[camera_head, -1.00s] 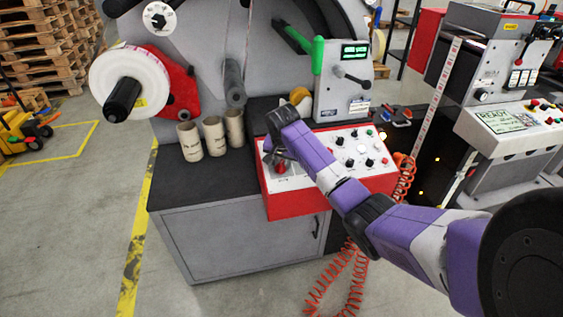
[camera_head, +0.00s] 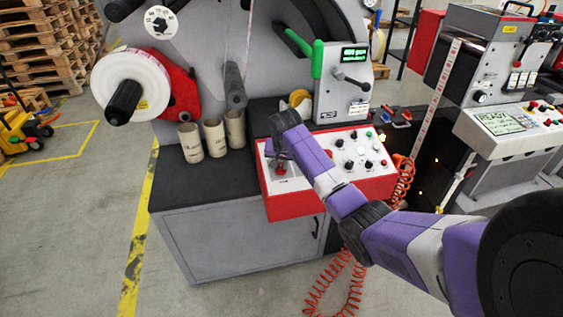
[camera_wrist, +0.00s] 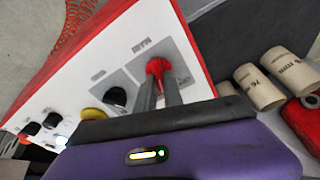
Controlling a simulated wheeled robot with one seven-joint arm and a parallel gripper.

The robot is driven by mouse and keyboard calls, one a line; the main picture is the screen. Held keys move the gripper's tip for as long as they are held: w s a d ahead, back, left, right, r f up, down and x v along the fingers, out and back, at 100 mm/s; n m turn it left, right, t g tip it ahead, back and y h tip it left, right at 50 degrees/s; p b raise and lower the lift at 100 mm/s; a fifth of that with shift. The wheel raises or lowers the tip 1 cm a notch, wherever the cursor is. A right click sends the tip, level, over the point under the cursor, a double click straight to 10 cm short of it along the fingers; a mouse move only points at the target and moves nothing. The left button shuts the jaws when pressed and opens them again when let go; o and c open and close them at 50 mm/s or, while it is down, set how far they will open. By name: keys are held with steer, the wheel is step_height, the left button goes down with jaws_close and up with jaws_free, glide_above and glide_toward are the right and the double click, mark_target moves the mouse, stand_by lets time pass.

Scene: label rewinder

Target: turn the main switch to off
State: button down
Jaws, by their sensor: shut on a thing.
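The main switch (camera_wrist: 157,68) is a red rotary handle on a grey plate, with lettering beside it that reads MAIN. It sits at the left end of the white-topped, red-sided control box (camera_head: 290,205). My gripper (camera_wrist: 160,88) is shut on the red handle, with a dark finger on either side of it in the wrist view. In the head view my gripper (camera_head: 281,168) points down at the box's left end, and the fingers and wrist hide part of the switch. The switch's position marks are too small to read.
Several knobs and buttons (camera_head: 362,150) share the panel to the right. Cardboard cores (camera_head: 213,137) stand on the dark worktop (camera_head: 175,180) to the left. A grey unit with a green-lit display (camera_head: 355,54) stands behind. A coiled red cable (camera_head: 404,170) hangs at the box's right.

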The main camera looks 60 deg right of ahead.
steer(key=n+p, duration=0.2)
steer(key=n, duration=0.3)
steer(key=shift+n+t, duration=0.3)
steer(key=shift+w+n+t+y+p, duration=0.1)
steer(key=shift+n+t+y+p, duration=0.35)
steer(key=shift+n, duration=1.75)
steer(key=shift+a, duration=0.1)
steer(key=c, duration=1.5)
jaws_free()
steer(key=shift+o, duration=0.2)
steer(key=v, duration=0.7)
steer(key=shift+r, duration=0.4)
